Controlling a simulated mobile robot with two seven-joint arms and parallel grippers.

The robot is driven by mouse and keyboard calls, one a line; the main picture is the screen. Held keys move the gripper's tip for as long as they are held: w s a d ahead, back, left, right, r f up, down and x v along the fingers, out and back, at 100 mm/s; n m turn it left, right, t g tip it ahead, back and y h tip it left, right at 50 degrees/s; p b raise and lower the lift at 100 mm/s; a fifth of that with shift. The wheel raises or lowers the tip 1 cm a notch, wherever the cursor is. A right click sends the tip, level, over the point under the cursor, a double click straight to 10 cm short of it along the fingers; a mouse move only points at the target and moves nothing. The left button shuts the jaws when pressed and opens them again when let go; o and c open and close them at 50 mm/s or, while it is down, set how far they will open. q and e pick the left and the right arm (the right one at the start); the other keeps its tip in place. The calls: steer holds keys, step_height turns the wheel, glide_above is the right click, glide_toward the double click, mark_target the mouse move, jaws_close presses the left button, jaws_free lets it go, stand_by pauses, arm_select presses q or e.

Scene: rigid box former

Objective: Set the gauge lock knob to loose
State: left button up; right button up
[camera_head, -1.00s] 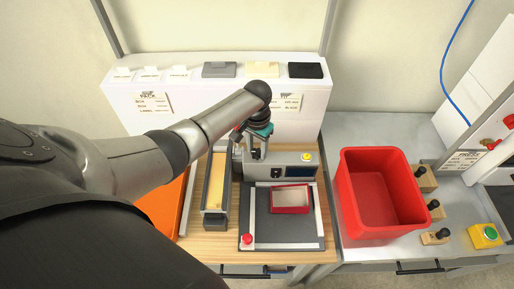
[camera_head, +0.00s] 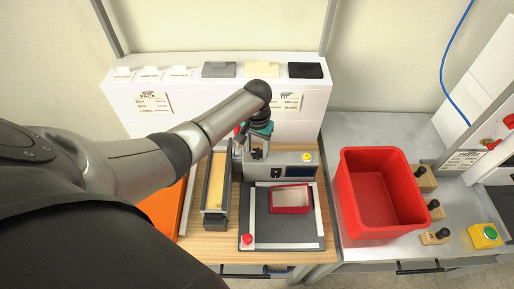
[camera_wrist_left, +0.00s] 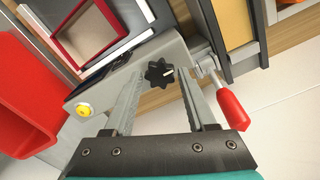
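The gauge lock knob (camera_wrist_left: 158,74) is a black lobed knob with a short white mark, on the grey machine housing (camera_head: 290,159). In the head view it is at the foot of my left gripper (camera_head: 256,152) and mostly hidden. In the wrist view my left gripper (camera_wrist_left: 159,75) is open, one fingertip on each side of the knob. A gap shows on both sides, and I cannot tell whether either finger touches it. The knob's loose and tight markings cannot be read. My right gripper is not in view.
A red-handled lever (camera_wrist_left: 231,108) stands close beside the right finger in the wrist view. A yellow button (camera_head: 307,157) is on the housing. A red box (camera_head: 290,199) lies on the dark bed in front. A large red bin (camera_head: 362,226) stands to the right.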

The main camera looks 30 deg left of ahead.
mark_target(257, 152)
arm_select(q)
steer(key=shift+o, duration=1.3)
step_height(257, 152, up, 15)
steer(key=shift+s, duration=0.1)
